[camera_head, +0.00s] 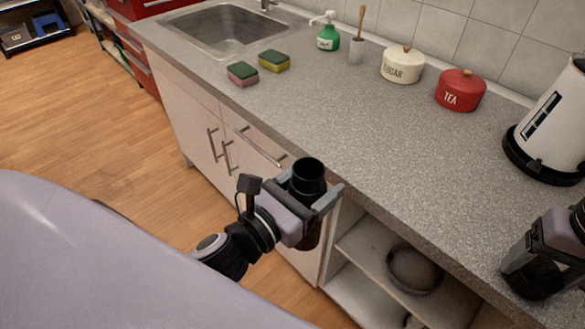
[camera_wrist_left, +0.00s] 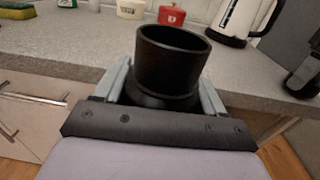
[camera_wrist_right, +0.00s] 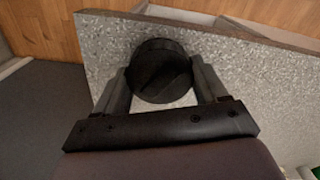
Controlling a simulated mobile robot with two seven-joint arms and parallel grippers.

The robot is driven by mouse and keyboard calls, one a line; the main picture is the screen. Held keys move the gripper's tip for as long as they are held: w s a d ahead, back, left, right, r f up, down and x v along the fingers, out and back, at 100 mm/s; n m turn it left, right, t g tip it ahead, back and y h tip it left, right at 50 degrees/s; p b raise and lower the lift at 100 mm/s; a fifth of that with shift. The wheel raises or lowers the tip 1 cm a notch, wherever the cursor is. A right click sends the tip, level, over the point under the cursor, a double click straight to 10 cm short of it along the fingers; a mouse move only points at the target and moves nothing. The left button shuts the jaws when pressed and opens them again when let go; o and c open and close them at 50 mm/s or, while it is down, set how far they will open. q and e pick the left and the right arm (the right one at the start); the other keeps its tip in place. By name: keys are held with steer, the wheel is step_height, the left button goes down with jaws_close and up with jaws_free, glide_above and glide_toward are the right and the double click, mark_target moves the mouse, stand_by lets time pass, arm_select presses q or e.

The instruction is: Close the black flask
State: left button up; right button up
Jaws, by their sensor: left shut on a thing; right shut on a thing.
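The black flask (camera_head: 308,176) is upright with its mouth open at the top. My left gripper (camera_head: 325,200) is shut around it and holds it in front of the counter's edge. In the left wrist view the flask (camera_wrist_left: 172,62) stands between the two fingers, its dark inside showing. My right gripper (camera_wrist_right: 162,82) is shut on a round black lid (camera_wrist_right: 160,70) with a ridge across it, above the counter. In the head view my right gripper (camera_head: 537,270) is at the right edge, and the lid is mostly hidden there. The lid and flask are apart.
The grey speckled counter (camera_head: 370,130) has a clear middle. A white kettle (camera_head: 552,125) stands at the right, a red tea pot (camera_head: 460,90) and white sugar pot (camera_head: 402,66) at the back. Two sponges (camera_head: 243,73) lie near the sink (camera_head: 225,28). Open shelves with a bowl (camera_head: 414,269) are below.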

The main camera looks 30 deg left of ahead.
arm_select(q)
steer(key=s+d+m+g+h, duration=0.1)
steer(key=d+m+g+h, duration=0.2)
steer(key=d+h, duration=0.3)
steer(key=d+m, duration=0.1)
steer(key=d, duration=0.2)
steer(key=shift+r+m, duration=0.3)
steer(key=shift+s, duration=0.1)
arm_select(e)
steer(key=s+a+r, duration=0.1)
steer(key=a+r, duration=0.3)
steer(key=a, duration=0.5)
steer(key=s+a+r+n, duration=0.1)
steer(key=a+r, duration=0.4)
steer(key=a, duration=0.4)
steer(key=s+a+r+n, duration=0.1)
steer(key=a+r, duration=0.4)
steer(key=a, duration=0.5)
steer(key=shift+s, duration=0.15)
steer(key=shift+f, duration=0.15)
steer(key=shift+f, duration=1.85)
steer(key=shift+f, duration=0.85)
